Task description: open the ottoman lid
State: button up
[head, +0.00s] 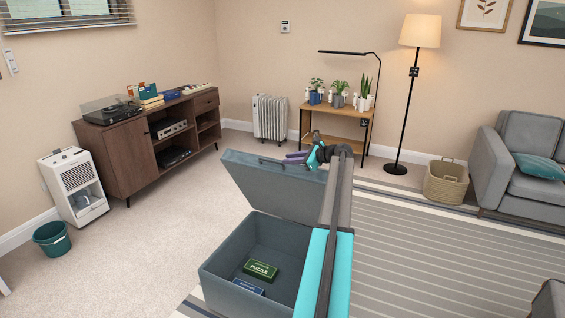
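The ottoman (225,287) is a dark grey-blue box standing in the lower middle of the head view. Its lid (270,188) is raised and tilted up over the far side, so the inside is visible. A green puzzle box (261,270) and a smaller blue box (248,287) lie inside. A dark handle (268,163) shows near the lid's upper edge. My gripper (294,159), with purple fingers, is at the lid's upper edge, right of the visible handle. I cannot tell whether it touches the lid or how far apart its fingers are. My arm hides the ottoman's right side.
A wooden cabinet (130,160) with a turntable stands at the left wall. A white radiator (270,118), a plant table (335,112) and a floor lamp (405,100) stand behind. A basket (446,183) and grey sofa (520,185) are right. Carpet left of the ottoman is clear.

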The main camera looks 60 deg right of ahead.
jog(key=shift+v, duration=1.35)
